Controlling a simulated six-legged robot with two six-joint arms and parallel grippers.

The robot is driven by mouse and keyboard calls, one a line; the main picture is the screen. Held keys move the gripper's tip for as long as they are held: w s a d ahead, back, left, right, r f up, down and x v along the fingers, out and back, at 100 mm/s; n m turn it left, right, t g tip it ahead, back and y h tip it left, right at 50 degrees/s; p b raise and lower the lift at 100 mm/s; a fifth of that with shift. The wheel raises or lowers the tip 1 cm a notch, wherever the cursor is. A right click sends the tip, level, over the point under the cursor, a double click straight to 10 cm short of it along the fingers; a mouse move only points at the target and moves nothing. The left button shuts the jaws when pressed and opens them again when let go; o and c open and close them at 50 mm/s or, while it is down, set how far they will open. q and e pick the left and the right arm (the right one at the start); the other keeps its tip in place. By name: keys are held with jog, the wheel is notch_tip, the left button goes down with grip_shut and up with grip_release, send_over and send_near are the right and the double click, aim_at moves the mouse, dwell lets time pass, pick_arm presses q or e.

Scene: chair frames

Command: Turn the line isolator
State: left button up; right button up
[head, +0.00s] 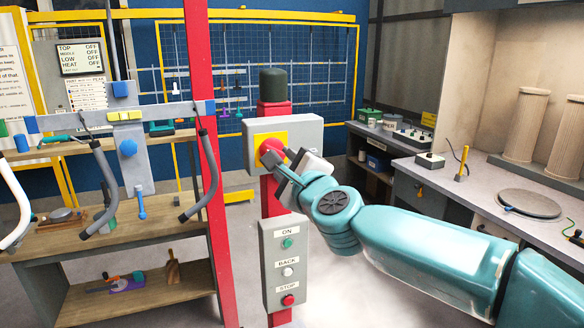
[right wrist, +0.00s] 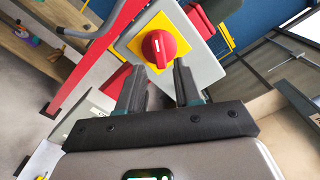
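The line isolator is a red rotary knob (head: 270,148) on a yellow plate (head: 257,138), fixed to a grey box (head: 305,132) on a red post. In the right wrist view the round red knob (right wrist: 159,48) shows a raised grip bar with a white mark, on its yellow plate (right wrist: 134,45). My right gripper (head: 279,165) reaches in from the right, close to the knob. In the right wrist view its two fingers (right wrist: 157,80) are apart, with the knob just beyond and between the tips. Contact cannot be told. My left gripper is not in view.
Below the isolator hangs a grey button box (head: 286,262) marked ON, BACK and STOP. A tall red post (head: 205,120) stands to its left, with bent tubes (head: 102,185) on a rack beside it. A workbench (head: 480,185) lies at right.

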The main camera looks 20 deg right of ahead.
jog(key=w+p, duration=0.1)
jog(key=w, duration=0.4)
jog(key=shift+w, duration=0.3)
jog(key=shift+w+a+f, duration=0.1)
grip_shut()
jog(key=n, duration=0.5)
jog(key=shift+n, duration=0.3)
jog(key=shift+o, duration=1.2)
grip_release()
